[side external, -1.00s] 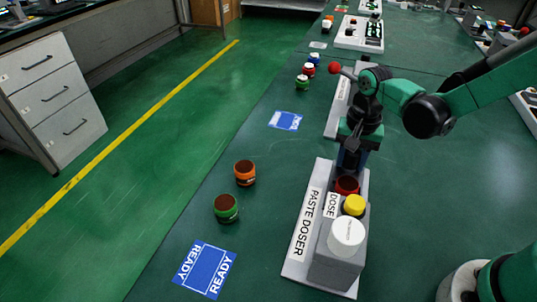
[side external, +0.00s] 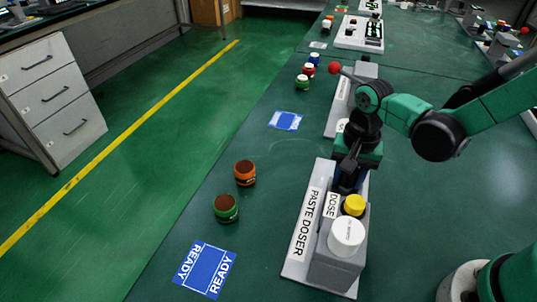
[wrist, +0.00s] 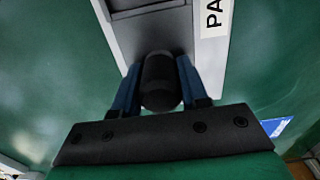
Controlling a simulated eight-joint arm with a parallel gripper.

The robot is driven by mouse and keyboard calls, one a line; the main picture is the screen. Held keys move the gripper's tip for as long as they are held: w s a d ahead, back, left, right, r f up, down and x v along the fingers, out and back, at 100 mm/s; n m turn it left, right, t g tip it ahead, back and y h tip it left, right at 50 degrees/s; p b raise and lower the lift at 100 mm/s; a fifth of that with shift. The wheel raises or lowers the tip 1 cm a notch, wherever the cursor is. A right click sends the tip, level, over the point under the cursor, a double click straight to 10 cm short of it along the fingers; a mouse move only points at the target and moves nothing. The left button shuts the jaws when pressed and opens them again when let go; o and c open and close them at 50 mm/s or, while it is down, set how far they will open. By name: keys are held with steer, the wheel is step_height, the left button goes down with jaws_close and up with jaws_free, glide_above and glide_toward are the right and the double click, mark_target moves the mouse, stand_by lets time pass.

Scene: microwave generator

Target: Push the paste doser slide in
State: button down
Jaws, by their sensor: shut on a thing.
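The paste doser (side external: 335,262) is a grey block with a yellow button and a white round cap, on a white base at the bench's front. It also shows at the top of the wrist view (wrist: 150,20). My gripper (side external: 346,186) is low over the far end of the base, close to the block. In the wrist view its blue fingers (wrist: 160,82) are shut on a black cylindrical handle (wrist: 160,80), which appears to belong to the doser slide.
An orange jar (side external: 245,173) and a green jar (side external: 227,208) stand left of the doser, both with brown tops. A blue READY mat (side external: 205,269) lies at front left. Several jars and another white-based station stand farther back.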

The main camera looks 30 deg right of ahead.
steer(key=shift+c, duration=2.3)
jaws_free()
steer(key=shift+r, duration=0.1)
steer(key=shift+r, duration=2.7)
